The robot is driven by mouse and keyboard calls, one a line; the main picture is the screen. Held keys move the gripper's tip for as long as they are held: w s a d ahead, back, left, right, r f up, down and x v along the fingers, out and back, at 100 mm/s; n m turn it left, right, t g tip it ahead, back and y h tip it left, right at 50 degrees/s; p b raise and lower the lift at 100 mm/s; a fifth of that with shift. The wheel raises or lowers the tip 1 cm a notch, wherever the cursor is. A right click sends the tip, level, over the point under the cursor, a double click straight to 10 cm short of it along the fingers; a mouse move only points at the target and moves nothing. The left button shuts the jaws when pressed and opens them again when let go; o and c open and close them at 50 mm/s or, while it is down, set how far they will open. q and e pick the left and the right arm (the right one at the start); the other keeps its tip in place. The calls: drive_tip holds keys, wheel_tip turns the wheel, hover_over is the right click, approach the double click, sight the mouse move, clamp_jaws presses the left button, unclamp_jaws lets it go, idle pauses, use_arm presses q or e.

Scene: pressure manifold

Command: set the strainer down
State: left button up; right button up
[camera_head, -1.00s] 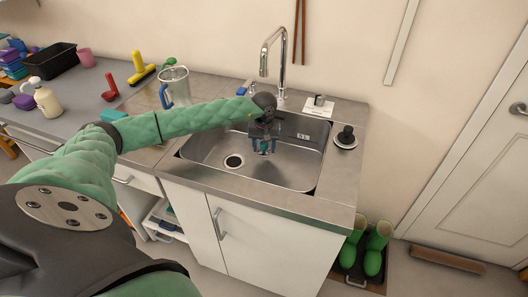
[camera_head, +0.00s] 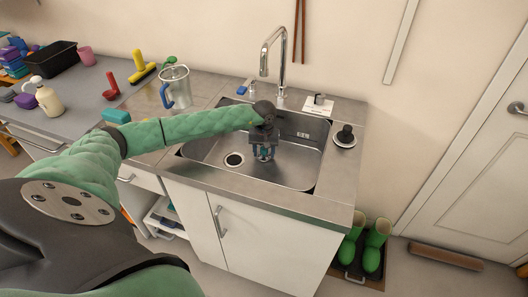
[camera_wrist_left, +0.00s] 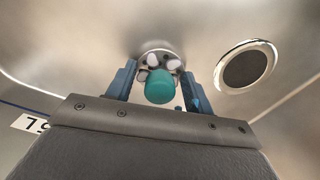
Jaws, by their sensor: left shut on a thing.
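The strainer (camera_wrist_left: 157,61) is a small metal disc with holes and a teal knob. In the left wrist view the knob lies between the two blue fingers of my left gripper (camera_wrist_left: 158,88), which is shut on it. In the head view my left gripper (camera_head: 264,153) points down inside the steel sink (camera_head: 300,168), low over its floor. I cannot tell whether the strainer touches the floor. The dark round drain (camera_head: 234,160) is left of the gripper in the head view; it also shows in the left wrist view (camera_wrist_left: 245,68), apart from the strainer. My right gripper is out of view.
A tall faucet (camera_head: 272,55) stands behind the sink. A black-knobbed stopper (camera_head: 346,135) sits on the right rim. A clear jug (camera_head: 174,85) with a blue handle stands on the left counter. The sink floor around the gripper looks bare.

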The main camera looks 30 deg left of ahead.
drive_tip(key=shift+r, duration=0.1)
use_arm(q)
drive_tip(key=o, duration=1)
drive_tip(key=shift+c, duration=0.2)
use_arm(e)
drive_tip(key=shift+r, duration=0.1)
use_arm(q)
drive_tip(key=shift+r, duration=0.4)
wheel_tip(320, 180, up, 6)
drive_tip(key=shift+b, duration=1.2)
drive_tip(key=shift+r, duration=0.4)
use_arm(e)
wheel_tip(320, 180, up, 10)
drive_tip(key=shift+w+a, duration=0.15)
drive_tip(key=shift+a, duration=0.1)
